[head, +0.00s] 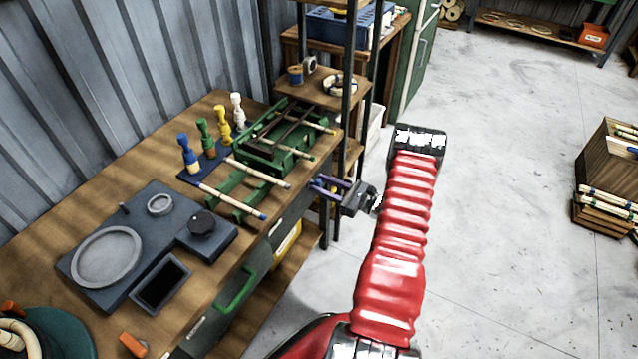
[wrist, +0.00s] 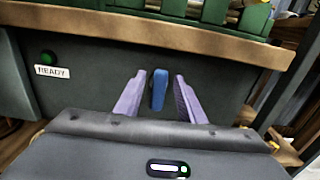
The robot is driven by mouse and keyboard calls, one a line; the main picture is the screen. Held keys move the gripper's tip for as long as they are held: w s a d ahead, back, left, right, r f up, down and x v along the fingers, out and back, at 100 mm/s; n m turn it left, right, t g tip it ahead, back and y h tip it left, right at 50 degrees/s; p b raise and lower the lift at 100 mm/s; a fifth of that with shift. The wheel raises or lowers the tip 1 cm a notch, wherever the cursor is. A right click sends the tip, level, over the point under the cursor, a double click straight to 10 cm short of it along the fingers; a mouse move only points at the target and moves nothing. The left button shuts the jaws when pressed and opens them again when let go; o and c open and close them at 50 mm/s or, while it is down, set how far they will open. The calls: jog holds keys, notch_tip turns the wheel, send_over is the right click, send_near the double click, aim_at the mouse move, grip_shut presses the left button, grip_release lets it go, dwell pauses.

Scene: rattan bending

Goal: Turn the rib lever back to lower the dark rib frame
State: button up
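The blue rib lever (wrist: 158,90) stands upright on the dark front panel of the bench in the wrist view. My gripper (wrist: 159,78) is open, with one purple finger on each side of the lever and a visible gap to both. In the head view my gripper (head: 322,187) is at the bench's front edge, below the green fixture; the lever is not clear there. The dark rib frame (head: 287,130) shows as dark bars on the green fixture (head: 262,150), with pale rods by it. Its exact height is hard to tell.
A green lamp (wrist: 48,57) and a READY label (wrist: 52,71) are on the panel. The wooden bench edge (wrist: 100,19) overhangs above my fingers. A dark shelf post (head: 346,90) stands close beside my gripper.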

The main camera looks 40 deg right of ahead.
jog(key=shift+x, duration=0.9)
grip_shut()
